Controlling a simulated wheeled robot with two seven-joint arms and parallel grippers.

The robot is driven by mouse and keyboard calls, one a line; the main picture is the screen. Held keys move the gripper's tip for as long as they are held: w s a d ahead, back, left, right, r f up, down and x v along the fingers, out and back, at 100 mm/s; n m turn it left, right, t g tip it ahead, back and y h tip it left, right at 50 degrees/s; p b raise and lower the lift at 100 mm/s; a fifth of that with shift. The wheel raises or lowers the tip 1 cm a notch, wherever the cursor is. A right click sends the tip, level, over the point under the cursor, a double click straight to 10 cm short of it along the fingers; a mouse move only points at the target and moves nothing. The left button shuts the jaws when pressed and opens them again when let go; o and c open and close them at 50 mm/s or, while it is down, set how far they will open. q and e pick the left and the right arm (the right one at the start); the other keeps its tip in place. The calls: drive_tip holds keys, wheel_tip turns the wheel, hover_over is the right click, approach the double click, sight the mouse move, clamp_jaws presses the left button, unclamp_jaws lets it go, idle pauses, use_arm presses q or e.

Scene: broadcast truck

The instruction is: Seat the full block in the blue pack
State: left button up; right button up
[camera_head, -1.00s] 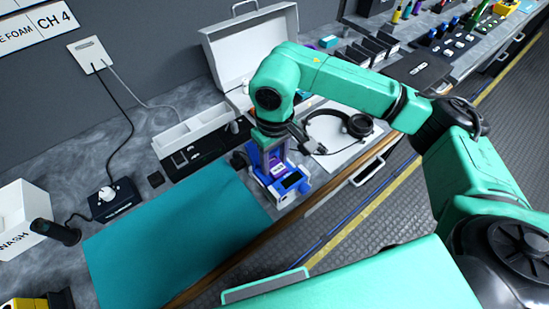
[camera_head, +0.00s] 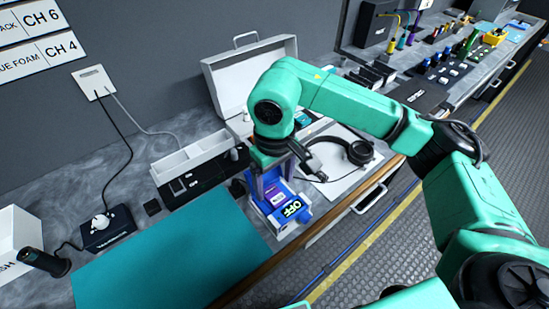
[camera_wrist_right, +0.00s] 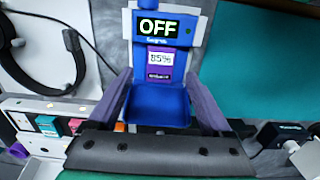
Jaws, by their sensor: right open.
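The blue pack (camera_head: 287,221) stands on the bench at the right end of the teal mat, its lit display reading OFF. It also shows in the right wrist view (camera_wrist_right: 142,26). A purple block (camera_head: 277,198) with a white 85% readout (camera_wrist_right: 160,60) lies in the pack's bay; whether it is fully down I cannot tell. My right gripper (camera_wrist_right: 158,76) is open, one finger on each side of the pack's lower part, the block between and beyond them. Finger contact cannot be judged. In the head view the right gripper (camera_head: 272,180) is above the pack. My left gripper is not in view.
A black headset (camera_head: 352,152) lies on a white sheet to the right of the pack. A black charger-like unit (camera_head: 190,182) and white tray (camera_head: 195,155) stand behind the mat. The teal mat (camera_head: 170,260) is bare. An open grey case (camera_head: 245,75) stands behind.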

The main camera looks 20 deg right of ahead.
sight(274, 195)
wheel_tip(274, 195, up, 12)
drive_tip(key=shift+f, duration=0.2)
idle(0.4)
